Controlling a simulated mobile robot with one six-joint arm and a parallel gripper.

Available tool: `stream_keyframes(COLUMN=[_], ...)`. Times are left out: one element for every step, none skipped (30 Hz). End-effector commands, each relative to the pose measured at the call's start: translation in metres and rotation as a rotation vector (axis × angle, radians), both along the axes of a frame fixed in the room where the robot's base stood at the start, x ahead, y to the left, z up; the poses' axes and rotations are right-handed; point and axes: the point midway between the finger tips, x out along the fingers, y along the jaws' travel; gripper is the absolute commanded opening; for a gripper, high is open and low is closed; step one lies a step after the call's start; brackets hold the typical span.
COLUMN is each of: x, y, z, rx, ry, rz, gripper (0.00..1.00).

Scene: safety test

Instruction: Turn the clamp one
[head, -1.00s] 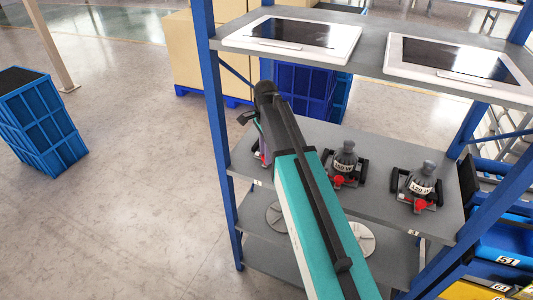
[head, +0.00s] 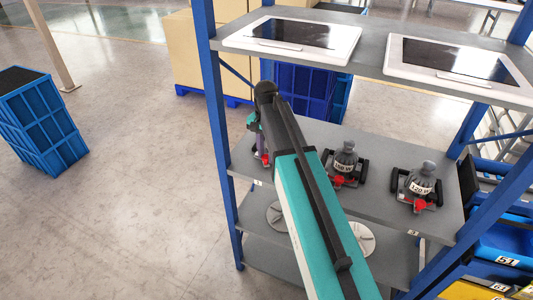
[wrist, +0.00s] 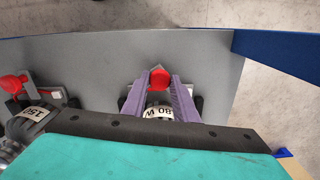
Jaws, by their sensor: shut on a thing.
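The leftmost clamp, a dark fixture with a red part (wrist: 159,78) and a white label reading 80 W (wrist: 158,112), sits on the middle shelf. My gripper (wrist: 160,84) has its two purple fingers on either side of the red part and is shut on it. In the head view this clamp (head: 258,158) is mostly hidden behind my arm. A second clamp labelled 150 W (head: 344,163) stands to its right; its red part (wrist: 13,83) shows at the left of the wrist view. A third clamp labelled 120 W (head: 420,187) is farther right.
The shelf's blue post (head: 215,130) stands close to the left of the gripper. An upper shelf with two white-framed dark panels (head: 295,38) lies above. The lower shelf holds round plates (head: 358,238). Blue bins stand on the right; a blue crate (head: 42,122) is on the floor.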

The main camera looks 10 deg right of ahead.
Motion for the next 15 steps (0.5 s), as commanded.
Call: stream_keyframes(x=[-0.0006,-0.0006,-0.0006,-0.0006,-0.0006,-0.0007,-0.0007,-0.0007,-0.0007,-0.0008,-0.0008,-0.0007,-0.0008,-0.0008,-0.0008], y=[-0.0003,-0.0003,-0.0003,-0.0003,-0.0003,-0.0004,-0.0004,-0.0004,-0.0006,-0.0005,-0.0005,-0.0006,-0.0006,-0.0006,-0.0006], z=[0.0001,0.0001,0.0001,0.0001,0.0001,0.0001,0.0001,0.0001,0.0001,0.0001,0.0,0.0,0.0,0.0,0.0], rx=[0.0,0.0,0.0,0.0,0.0,0.0,0.0,0.0,0.0,0.0,0.0,0.0,0.0,0.0,0.001], ry=[0.001,0.001,0.001,0.001,0.001,0.001,0.001,0.001,0.001,0.001,0.001,0.001,0.001,0.001,0.002], rz=[0.041,0.068,0.105,0.132,0.159,0.196,0.223,0.25,0.286,0.313,0.34,0.377,0.404,0.431,0.468], gripper=[0.04,0.04,0.04,0.04,0.04,0.04,0.04,0.04,0.04,0.04,0.04,0.04,0.04,0.04,0.04])
